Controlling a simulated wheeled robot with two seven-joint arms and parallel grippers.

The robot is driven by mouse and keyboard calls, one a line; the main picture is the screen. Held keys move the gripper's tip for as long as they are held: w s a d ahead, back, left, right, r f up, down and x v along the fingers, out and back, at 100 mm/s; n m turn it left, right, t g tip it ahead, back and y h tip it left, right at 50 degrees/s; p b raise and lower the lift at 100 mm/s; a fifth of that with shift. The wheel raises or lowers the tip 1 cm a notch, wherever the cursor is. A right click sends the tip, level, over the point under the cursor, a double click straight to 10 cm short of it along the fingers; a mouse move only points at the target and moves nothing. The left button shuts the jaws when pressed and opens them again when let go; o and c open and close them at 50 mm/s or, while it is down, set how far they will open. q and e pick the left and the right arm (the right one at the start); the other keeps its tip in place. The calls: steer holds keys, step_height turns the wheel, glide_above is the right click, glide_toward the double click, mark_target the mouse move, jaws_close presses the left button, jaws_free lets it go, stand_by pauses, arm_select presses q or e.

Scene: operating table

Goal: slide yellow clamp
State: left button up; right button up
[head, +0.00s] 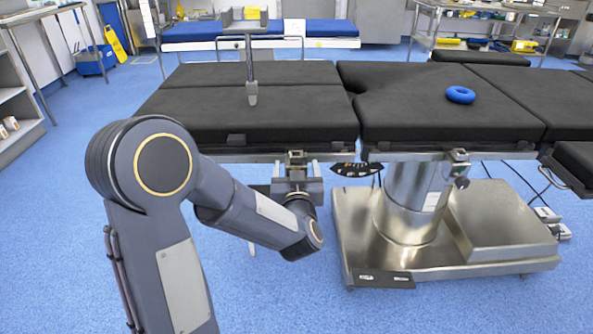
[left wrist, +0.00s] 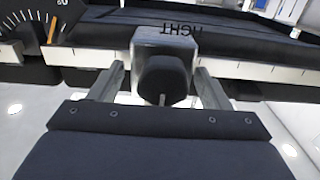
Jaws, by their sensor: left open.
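A metal rail clamp with a black knob (left wrist: 165,78) sits on the side rail (left wrist: 262,70) of the operating table in the left wrist view. Its silver block carries dark upside-down lettering and no yellow shows on it. My left gripper (left wrist: 160,72) is open, with one finger on each side of the knob; I cannot tell whether they touch it. In the head view my left gripper (head: 297,172) is at the table's near rail, below the same silver clamp (head: 296,156). My right gripper is out of view.
The operating table (head: 290,115) has black pads and a steel base (head: 410,235). Another clamp with a dark knob (head: 461,181) hangs on the rail to the right.

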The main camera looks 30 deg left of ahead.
arm_select(q)
steer(key=shift+c, duration=0.3)
steer(key=c, duration=1.3)
steer(key=w+d, duration=0.2)
steer(key=d, duration=0.1)
steer(key=w+d+p, duration=0.1)
steer(key=w+d, duration=0.1)
steer(key=d, duration=0.2)
steer(key=w+d, duration=0.2)
steer(key=d, duration=0.1)
steer(key=shift+w+d, duration=0.15)
steer(key=shift+d, duration=0.1)
steer(key=o, duration=1.4)
steer(key=shift+w, duration=0.1)
steer(key=shift+c, duration=0.2)
steer(key=shift+p, duration=0.3)
steer(key=p+v, duration=0.1)
steer(key=v, duration=0.7)
